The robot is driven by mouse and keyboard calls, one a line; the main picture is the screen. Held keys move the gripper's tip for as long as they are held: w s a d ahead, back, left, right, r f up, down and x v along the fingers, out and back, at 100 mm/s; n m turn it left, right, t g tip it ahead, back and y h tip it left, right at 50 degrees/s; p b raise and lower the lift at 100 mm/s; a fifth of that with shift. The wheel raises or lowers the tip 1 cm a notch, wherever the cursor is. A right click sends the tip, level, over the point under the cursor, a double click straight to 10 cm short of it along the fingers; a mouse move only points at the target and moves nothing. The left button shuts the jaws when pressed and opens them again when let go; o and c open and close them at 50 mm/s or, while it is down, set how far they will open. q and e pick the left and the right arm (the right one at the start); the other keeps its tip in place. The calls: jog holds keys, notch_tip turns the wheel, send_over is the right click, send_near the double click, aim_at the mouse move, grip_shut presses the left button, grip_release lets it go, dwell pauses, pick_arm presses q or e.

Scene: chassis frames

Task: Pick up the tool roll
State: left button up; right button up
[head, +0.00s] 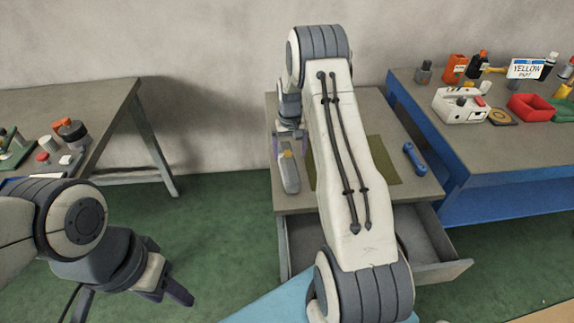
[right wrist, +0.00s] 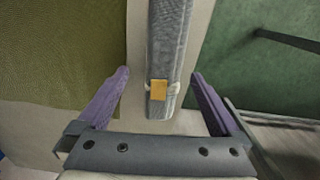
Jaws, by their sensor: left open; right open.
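The tool roll (head: 289,177) is a grey bundle with a small orange tag. It lies lengthwise near the left edge of the small middle table (head: 425,187). In the right wrist view the tool roll (right wrist: 170,45) stands between my two purple fingers, with a gap on each side. My right gripper (head: 289,143) is open over the far part of the roll; whether it is at the roll's height I cannot tell. It also shows in the right wrist view (right wrist: 160,76). My left gripper (head: 167,287) is open and empty, low at the left, away from the table.
An olive mat (head: 381,160) lies beside the roll, partly hidden by my right arm. A blue tool (head: 415,158) lies at the table's right. A drawer (head: 440,255) stands open below. A blue-framed bench (head: 465,150) with bottles and bins is right; another bench (head: 95,100) is left.

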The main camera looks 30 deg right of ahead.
aim_at(287, 159)
jog(key=shift+w+a+f+p, duration=0.2)
jog(key=shift+f+p, duration=0.15)
jog(key=shift+f, duration=1.2)
jog(key=shift+w+a+f+p, duration=0.15)
jog(key=shift+f+p, duration=0.2)
jog(key=shift+f, duration=1.2)
jog(key=shift+r, duration=0.1)
grip_shut()
